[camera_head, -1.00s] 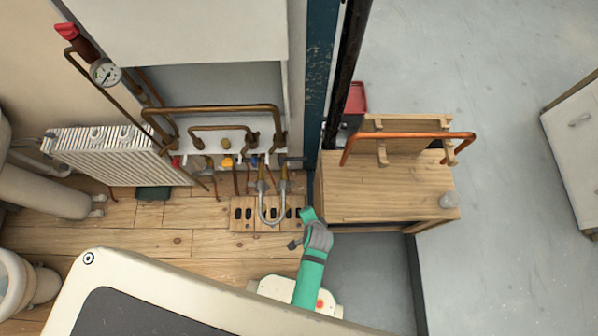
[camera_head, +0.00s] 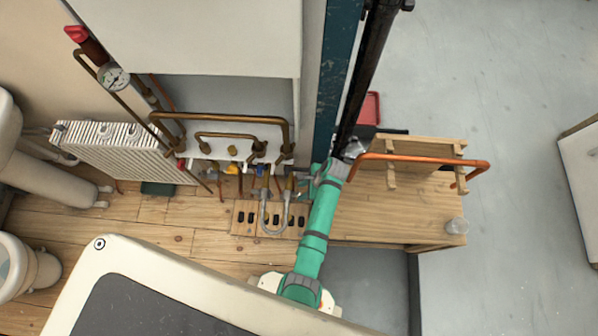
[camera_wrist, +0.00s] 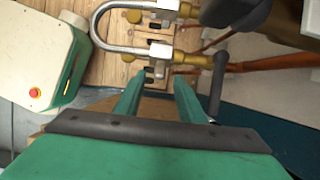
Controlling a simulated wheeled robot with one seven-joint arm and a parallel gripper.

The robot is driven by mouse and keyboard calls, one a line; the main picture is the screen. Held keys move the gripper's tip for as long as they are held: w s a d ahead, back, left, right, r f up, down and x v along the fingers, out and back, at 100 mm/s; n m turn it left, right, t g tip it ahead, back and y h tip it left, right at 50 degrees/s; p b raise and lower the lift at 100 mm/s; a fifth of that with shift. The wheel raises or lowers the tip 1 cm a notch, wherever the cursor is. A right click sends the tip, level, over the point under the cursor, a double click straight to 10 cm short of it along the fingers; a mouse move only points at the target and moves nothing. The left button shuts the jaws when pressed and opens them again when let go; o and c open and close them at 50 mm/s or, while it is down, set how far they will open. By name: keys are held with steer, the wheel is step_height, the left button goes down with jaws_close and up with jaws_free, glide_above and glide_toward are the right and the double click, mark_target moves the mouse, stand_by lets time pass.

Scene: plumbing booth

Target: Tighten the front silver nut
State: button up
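A grey U-shaped hose (camera_head: 273,222) hangs below the pipework in the head view. Its bend shows at the upper left of the wrist view (camera_wrist: 96,28). Each end meets a silver nut and a brass fitting. The nearer silver nut (camera_wrist: 161,52) is just beyond my fingertips in the wrist view, and the other silver nut (camera_wrist: 165,4) is at the top edge.
A dark lever (camera_wrist: 217,88) stands close beside the right finger in the wrist view. A wooden bench (camera_head: 385,215) with a copper pipe (camera_head: 425,159) lies right of my arm. A dark blue post (camera_head: 335,85) rises behind. A slotted wooden block (camera_head: 248,222) is under the hose.

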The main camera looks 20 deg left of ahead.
mark_target(300, 194)
steer(key=shift+x, duration=1.9)
steer(key=shift+c, duration=0.6)
jaws_close()
steer(key=shift+w+d+f+y, duration=0.15)
steer(key=shift+d+f+y, duration=0.3)
steer(key=shift+y, duration=0.25)
steer(key=shift+o, duration=0.6)
jaws_free()
steer(key=shift+r, duration=0.15)
